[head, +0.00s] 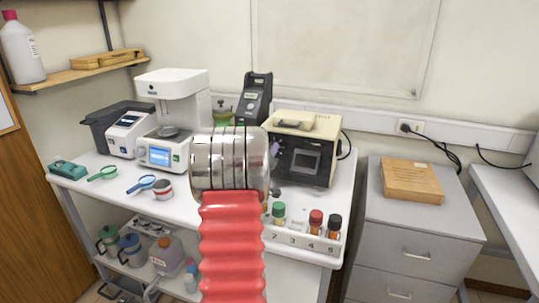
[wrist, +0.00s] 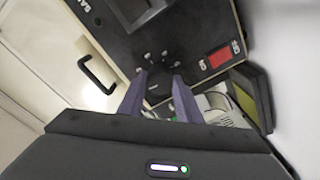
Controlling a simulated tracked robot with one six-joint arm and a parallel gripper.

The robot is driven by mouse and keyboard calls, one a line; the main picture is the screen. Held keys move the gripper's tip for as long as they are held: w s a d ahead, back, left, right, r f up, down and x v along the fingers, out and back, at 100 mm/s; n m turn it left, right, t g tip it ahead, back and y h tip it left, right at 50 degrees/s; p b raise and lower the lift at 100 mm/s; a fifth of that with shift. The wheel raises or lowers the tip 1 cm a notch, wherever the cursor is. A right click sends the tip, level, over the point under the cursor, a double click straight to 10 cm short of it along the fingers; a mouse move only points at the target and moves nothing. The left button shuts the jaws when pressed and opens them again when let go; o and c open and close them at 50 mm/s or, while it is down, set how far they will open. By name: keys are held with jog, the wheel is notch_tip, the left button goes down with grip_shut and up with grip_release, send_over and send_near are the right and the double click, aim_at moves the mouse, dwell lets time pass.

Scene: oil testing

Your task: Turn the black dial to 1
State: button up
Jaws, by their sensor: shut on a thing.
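The black dial (wrist: 157,87) is on the black front panel of a cream-coloured instrument (head: 306,149), seen in the wrist view. White marks surround the dial on the panel; I cannot read which mark it points to. My gripper (wrist: 158,93) is at the panel with its two purple-grey fingers on either side of the dial, shut on it. A red switch (wrist: 220,57) sits on the panel to the right of the dial.
Bottles with green (head: 278,210), red (head: 316,218) and black (head: 334,224) caps stand in a numbered rack in front of the instrument. A white machine (head: 178,95) stands to the left. A wooden box (head: 411,179) lies on the grey cabinet at right.

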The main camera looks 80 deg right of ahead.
jog(key=shift+f+n, duration=0.3)
jog(key=shift+n, duration=0.3)
jog(key=o, duration=1)
jog(key=shift+r, duration=0.2)
jog(key=shift+o, duration=0.2)
jog(key=a, duration=1.3)
jog(key=shift+w+a, duration=0.25)
jog(key=shift+a, duration=0.15)
